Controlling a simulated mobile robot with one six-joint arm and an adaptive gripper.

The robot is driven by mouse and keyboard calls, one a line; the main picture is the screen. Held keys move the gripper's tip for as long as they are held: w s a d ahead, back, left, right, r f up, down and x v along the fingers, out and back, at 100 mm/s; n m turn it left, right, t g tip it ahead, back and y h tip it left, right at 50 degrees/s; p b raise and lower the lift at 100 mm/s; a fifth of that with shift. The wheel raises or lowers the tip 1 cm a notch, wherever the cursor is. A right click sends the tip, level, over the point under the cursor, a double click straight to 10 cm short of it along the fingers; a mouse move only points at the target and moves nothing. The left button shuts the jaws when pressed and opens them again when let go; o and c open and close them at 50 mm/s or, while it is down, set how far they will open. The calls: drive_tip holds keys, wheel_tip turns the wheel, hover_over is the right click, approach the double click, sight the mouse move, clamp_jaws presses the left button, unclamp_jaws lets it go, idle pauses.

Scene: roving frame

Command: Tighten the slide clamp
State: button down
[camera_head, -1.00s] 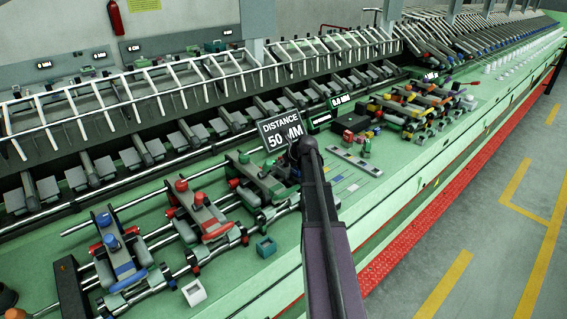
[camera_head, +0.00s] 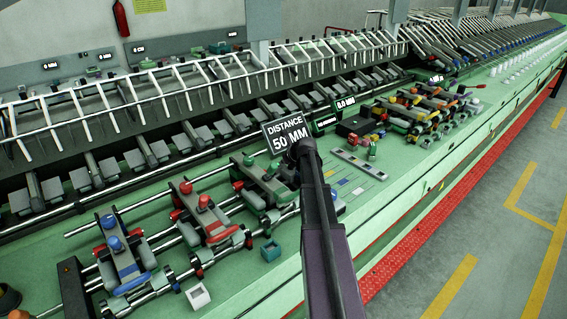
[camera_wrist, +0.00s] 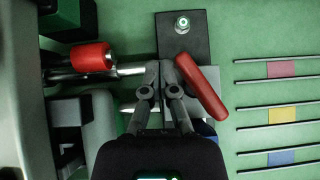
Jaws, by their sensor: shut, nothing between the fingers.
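My gripper (camera_wrist: 166,72) is shut and empty, pointing down at the green bench beside a red lever-like handle (camera_wrist: 200,86). The handle slants just right of the fingers; I cannot tell whether they touch. A red cylinder (camera_wrist: 92,57) sits on a metal rod left of the fingers. I cannot tell which part is the slide clamp's tightening part. In the head view my arm covers the gripper tips. The dark green slide unit (camera_head: 262,182) on the rails is just left of my arm, partly hidden. A sign (camera_head: 288,133) there reads "DISTANCE 50 MM".
Slide units with red knobs (camera_head: 203,215) and blue knobs (camera_head: 119,255) stand on the rails to the left. A dark plate with a bolt (camera_wrist: 182,24) lies beyond the fingers. Coloured stripes (camera_wrist: 282,115) mark the bench at right. Another display (camera_head: 345,103) reads 0.0 MM.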

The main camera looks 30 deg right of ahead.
drive_tip(key=shift+w+m+h, duration=0.15)
drive_tip(key=shift+m+h, duration=0.15)
drive_tip(key=shift+m, duration=0.1)
idle(1.2)
drive_tip(key=s+a+r+p, duration=0.1)
drive_tip(key=a+r+p, duration=0.1)
drive_tip(key=s+a+r+p, duration=0.1)
drive_tip(key=r+p, duration=0.1)
drive_tip(key=s+a+r+p, duration=0.2)
drive_tip(key=r+p, duration=0.1)
drive_tip(key=shift+s+a, duration=0.1)
drive_tip(key=shift+a, duration=0.25)
idle(0.3)
drive_tip(key=shift+s+r, duration=0.1)
idle(0.4)
